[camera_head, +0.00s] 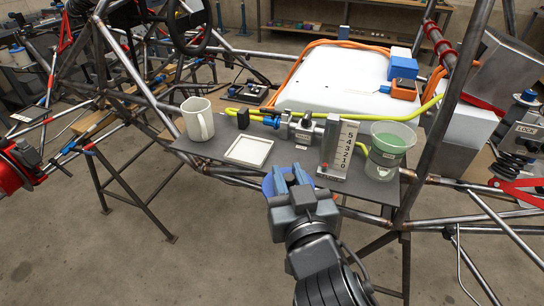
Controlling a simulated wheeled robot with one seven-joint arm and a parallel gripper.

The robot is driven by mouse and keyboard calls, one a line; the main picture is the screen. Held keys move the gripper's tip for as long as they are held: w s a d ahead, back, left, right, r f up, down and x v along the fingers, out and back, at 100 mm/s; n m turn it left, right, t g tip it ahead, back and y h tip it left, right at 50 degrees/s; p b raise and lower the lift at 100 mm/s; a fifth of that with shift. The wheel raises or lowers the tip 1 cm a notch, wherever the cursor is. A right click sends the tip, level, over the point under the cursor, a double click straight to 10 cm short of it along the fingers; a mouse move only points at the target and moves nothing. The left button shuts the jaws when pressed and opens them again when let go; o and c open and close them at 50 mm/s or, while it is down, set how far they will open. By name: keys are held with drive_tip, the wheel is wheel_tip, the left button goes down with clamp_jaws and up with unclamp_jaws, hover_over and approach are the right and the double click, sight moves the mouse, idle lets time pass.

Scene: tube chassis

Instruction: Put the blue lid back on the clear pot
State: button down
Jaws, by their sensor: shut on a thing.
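My gripper (288,177) is shut on the blue lid (268,184), at the front edge of the grey shelf. The lid is mostly hidden behind the gripper, with its round blue edge showing at the left. The clear pot (379,166) stands upright at the right end of the shelf. It is open at the top, with green inside or behind its wall. My gripper and the lid are to the left of the pot and apart from it.
The grey shelf (215,152) also carries a white mug (197,119), a white square tray (249,151), a metal valve fitting and a grey numbered block (338,150). The block stands between my gripper and the pot. Chassis tubes (440,115) rise right of the pot.

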drive_tip(key=s+d+f+m+h, duration=0.1)
drive_tip(key=s+d+f, duration=0.1)
drive_tip(key=d+f, duration=0.7)
drive_tip(key=s+d+f+m+h, duration=0.1)
drive_tip(key=s+d+f+h, duration=0.1)
drive_tip(key=d+f, duration=0.7)
wheel_tip(320, 180, down, 8)
drive_tip(key=shift+s+d+r, duration=0.15)
drive_tip(key=shift+d+r, duration=0.05)
drive_tip(key=shift+d, duration=0.15)
